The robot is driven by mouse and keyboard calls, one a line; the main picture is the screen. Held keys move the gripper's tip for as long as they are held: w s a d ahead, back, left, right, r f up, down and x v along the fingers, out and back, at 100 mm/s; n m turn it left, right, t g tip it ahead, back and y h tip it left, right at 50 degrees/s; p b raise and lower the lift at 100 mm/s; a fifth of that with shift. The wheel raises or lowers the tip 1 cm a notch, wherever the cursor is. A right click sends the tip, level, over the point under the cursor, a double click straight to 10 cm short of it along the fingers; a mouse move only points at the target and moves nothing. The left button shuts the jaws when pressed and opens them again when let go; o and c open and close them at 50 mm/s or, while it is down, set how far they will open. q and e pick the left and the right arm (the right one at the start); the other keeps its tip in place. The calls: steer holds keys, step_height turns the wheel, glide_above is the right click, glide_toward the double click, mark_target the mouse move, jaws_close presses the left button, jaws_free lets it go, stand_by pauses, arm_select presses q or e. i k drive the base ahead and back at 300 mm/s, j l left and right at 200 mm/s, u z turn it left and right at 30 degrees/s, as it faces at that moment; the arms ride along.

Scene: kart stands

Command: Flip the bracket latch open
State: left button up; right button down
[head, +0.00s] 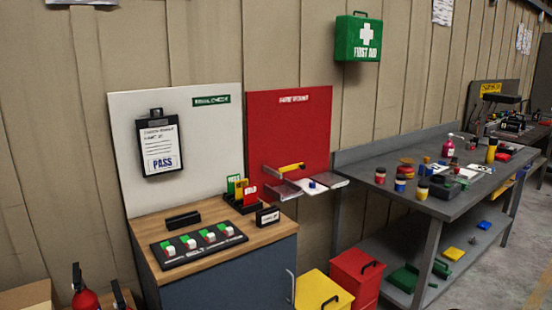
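A metal bracket (283,191) projects from the lower part of the red board (288,120) on the wall. A yellow bar (291,167) with a dark end lies across its top, roughly level and slightly tilted; it looks like the latch. Beside it is a pale tray-like part (313,187) with a small blue item on it. The parts are small, so the latch's hinge and catch cannot be made out. Neither of my grippers shows in the head view.
Left of the bracket, a wooden-topped cabinet (200,240) holds a switch panel (199,246) and upright coloured cards (241,190). A yellow bin (318,291) and a red bin (357,275) stand below. A cluttered grey workbench (398,200) is at right, with open floor before it.

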mark_target(298, 166)
steer(key=i+l+u, duration=0.15)
steer(key=u, duration=0.25)
steer(key=i+l+u, duration=0.1)
steer(key=u, duration=0.3)
steer(key=l+u, duration=0.4)
steer(key=i+l+u, duration=0.15)
steer(key=l, duration=0.6)
steer(key=i+l+u, duration=0.2)
steer(key=l, duration=0.6)
steer(key=l+u, duration=0.15)
steer(key=l, duration=0.6)
